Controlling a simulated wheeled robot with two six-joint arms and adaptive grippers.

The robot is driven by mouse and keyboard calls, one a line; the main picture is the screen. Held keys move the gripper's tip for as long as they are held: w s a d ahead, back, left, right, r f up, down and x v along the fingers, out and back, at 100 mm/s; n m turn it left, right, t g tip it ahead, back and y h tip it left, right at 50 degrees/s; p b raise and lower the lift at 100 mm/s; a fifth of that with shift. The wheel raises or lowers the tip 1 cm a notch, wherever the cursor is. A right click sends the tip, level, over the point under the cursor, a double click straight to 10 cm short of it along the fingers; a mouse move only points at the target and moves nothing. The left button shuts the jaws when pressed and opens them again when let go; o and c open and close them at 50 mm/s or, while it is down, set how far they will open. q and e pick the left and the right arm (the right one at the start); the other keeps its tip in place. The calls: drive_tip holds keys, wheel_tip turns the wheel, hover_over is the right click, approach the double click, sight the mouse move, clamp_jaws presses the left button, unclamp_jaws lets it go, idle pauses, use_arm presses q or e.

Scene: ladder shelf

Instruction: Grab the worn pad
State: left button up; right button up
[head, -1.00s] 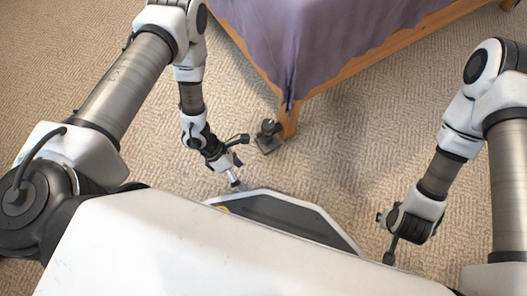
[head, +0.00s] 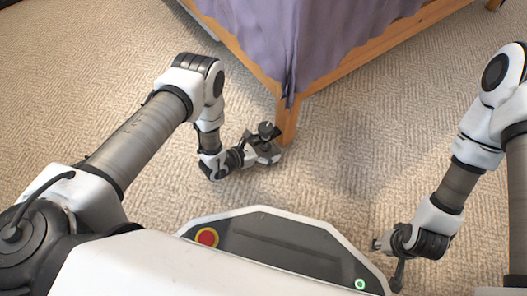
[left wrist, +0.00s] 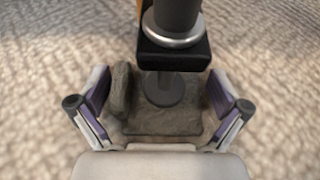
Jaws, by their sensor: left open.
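The worn pad (left wrist: 165,123) is a grey-brown, rough-looking flat piece with a raised lump along its left side. In the left wrist view it lies between the spread fingers of my left gripper (left wrist: 160,108), apart from a clear grip. A dark post-like object (left wrist: 175,15) with a silver ring and black block stands over its far part and hides some of it. In the head view my left gripper (head: 262,152) is low over the pad, which is mostly hidden there. My right gripper (head: 398,272) hangs at the lower right, its fingers unclear.
A wooden leg (head: 286,122) of furniture draped in purple cloth (head: 335,45) stands right beside the dark object (head: 268,129). Carpet (head: 345,165) is open to the right of the leg and to the left of my left arm.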

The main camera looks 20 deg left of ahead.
use_arm(q)
drive_tip(key=shift+w, duration=0.1)
drive_tip(key=c, duration=0.7)
drive_tip(key=shift+r, duration=0.1)
drive_tip(key=shift+c, duration=0.2)
